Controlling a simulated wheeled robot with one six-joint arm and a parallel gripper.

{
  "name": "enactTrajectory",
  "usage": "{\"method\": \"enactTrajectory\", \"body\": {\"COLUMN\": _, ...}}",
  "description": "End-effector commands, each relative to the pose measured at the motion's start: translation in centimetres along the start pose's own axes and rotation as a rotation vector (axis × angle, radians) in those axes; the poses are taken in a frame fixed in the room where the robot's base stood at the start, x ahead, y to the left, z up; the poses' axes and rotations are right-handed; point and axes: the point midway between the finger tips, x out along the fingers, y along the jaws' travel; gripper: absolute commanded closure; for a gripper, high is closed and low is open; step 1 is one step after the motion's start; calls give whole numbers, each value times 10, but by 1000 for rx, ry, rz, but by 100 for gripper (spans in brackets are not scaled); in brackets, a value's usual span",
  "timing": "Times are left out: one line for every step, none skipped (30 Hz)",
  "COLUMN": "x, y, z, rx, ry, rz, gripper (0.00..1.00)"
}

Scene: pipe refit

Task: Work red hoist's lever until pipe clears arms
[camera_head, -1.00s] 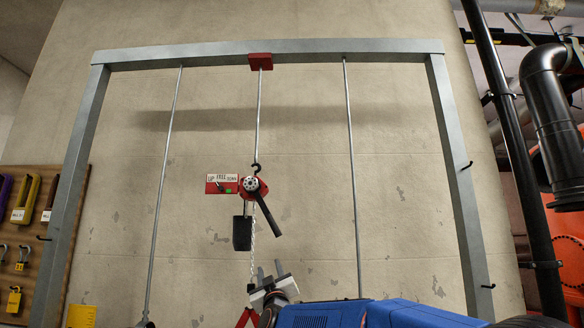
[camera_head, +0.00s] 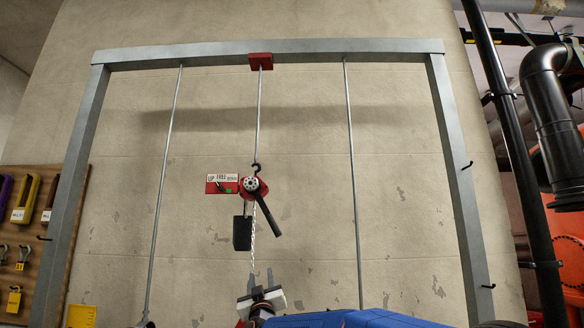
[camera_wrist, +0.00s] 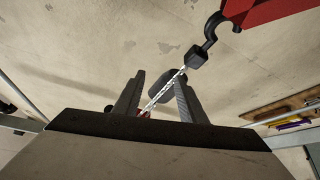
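The red hoist (camera_head: 253,188) hangs from the frame's top beam. Its black lever (camera_head: 269,218) slants down to the right. A red sign (camera_head: 222,184) with a mode pointer sits at its left; its small words are hard to read. A chain (camera_head: 252,248) hangs below the hoist. My gripper (camera_head: 261,279) is below the lever, apart from it, by the chain's lower stretch. In the wrist view, my gripper (camera_wrist: 160,97) is open and empty, with the chain (camera_wrist: 166,90) showing between its fingers. A black hook (camera_wrist: 212,30) meets a red part (camera_wrist: 265,10). I cannot identify the pipe or arms.
The grey steel frame (camera_head: 270,50) surrounds the hoist, with a thin rod (camera_head: 164,175) on the left and another (camera_head: 353,165) on the right. A black chain bucket (camera_head: 242,232) hangs beside the chain. A tool board (camera_head: 28,240) stands at the left.

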Motion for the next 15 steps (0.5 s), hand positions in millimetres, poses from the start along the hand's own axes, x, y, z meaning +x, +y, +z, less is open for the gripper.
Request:
{"method": "enactTrajectory", "body": {"x": 1, "y": 6, "z": -3, "rx": -11, "ry": 1, "rz": -4, "gripper": 62}}
{"method": "enactTrajectory", "body": {"x": 2, "y": 10, "z": -4, "rx": -19, "ry": 1, "rz": -9, "gripper": 62}}
{"method": "enactTrajectory", "body": {"x": 3, "y": 15, "z": -6, "rx": -32, "ry": 1, "rz": -15, "gripper": 62}}
{"method": "enactTrajectory", "body": {"x": 4, "y": 18, "z": -7, "rx": -43, "ry": 1, "rz": -21, "gripper": 62}}
{"method": "enactTrajectory", "body": {"x": 4, "y": 20, "z": -8, "rx": -53, "ry": 1, "rz": -27, "gripper": 62}}
{"method": "enactTrajectory", "body": {"x": 5, "y": 24, "z": -10, "rx": -64, "ry": 1, "rz": -34, "gripper": 62}}
{"method": "enactTrajectory", "body": {"x": 6, "y": 26, "z": -10, "rx": -73, "ry": 0, "rz": -39, "gripper": 62}}
{"method": "enactTrajectory", "body": {"x": 6, "y": 28, "z": -11, "rx": -80, "ry": 1, "rz": -44, "gripper": 62}}
{"method": "enactTrajectory", "body": {"x": 7, "y": 31, "z": -12, "rx": -88, "ry": 1, "rz": -48, "gripper": 62}}
{"method": "enactTrajectory", "body": {"x": 7, "y": 32, "z": -13, "rx": -93, "ry": 0, "rz": -51, "gripper": 62}}
{"method": "enactTrajectory", "body": {"x": 7, "y": 33, "z": -13, "rx": -96, "ry": 0, "rz": -53, "gripper": 62}}
{"method": "enactTrajectory", "body": {"x": 8, "y": 34, "z": -14, "rx": -99, "ry": -1, "rz": -56, "gripper": 62}}
{"method": "enactTrajectory", "body": {"x": 8, "y": 34, "z": -14, "rx": -101, "ry": -1, "rz": -57, "gripper": 62}}
{"method": "enactTrajectory", "body": {"x": 8, "y": 34, "z": -14, "rx": -101, "ry": -1, "rz": -57, "gripper": 62}}
{"method": "enactTrajectory", "body": {"x": 8, "y": 34, "z": -14, "rx": -102, "ry": -1, "rz": -58, "gripper": 62}}
